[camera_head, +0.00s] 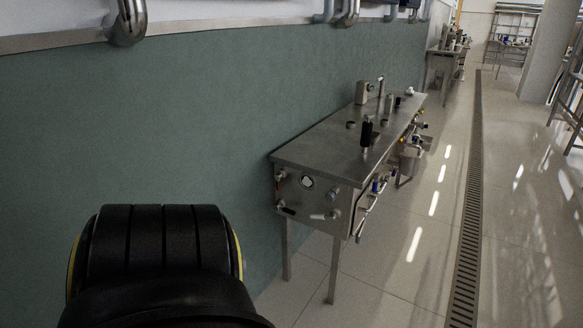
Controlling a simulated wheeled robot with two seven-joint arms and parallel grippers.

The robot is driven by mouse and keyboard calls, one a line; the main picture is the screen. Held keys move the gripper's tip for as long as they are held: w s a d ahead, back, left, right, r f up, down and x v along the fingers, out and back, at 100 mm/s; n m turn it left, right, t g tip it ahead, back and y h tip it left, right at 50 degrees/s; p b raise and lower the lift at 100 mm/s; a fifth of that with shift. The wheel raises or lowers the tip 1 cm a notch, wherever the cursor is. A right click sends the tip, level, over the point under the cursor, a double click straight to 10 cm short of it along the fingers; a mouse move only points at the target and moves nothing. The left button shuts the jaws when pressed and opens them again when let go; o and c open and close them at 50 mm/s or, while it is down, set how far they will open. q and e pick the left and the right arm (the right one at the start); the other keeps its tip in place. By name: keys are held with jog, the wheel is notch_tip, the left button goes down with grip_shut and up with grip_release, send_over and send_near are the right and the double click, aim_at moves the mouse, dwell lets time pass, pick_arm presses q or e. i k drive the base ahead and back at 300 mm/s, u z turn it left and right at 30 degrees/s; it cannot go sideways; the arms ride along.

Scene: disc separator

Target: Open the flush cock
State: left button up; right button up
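I cannot tell which fitting is the flush cock. A steel bench-like unit (335,151) stands against the green wall, ahead and right of centre. Its near end panel carries a round gauge (307,182), small red-tipped fittings and a short silver lever (325,215). A blue-capped fitting (376,187) and bent pipes sit at its right front corner. Small yellow parts show further along its right side. A black-handled upright part (367,131) stands on top. Neither gripper shows; a black rounded part, seemingly of my arm, fills the lower left.
A long floor drain grate (468,240) runs along the right. The shiny tiled floor (410,240) between unit and drain is clear. A second bench (445,62) and a pillar (545,50) stand farther back.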

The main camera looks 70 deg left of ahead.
aim_at(278, 176)
jog(key=k, duration=0.7)
jog(key=u, duration=1.4)
jog(key=i, duration=0.4)
jog(key=z, duration=0.1)
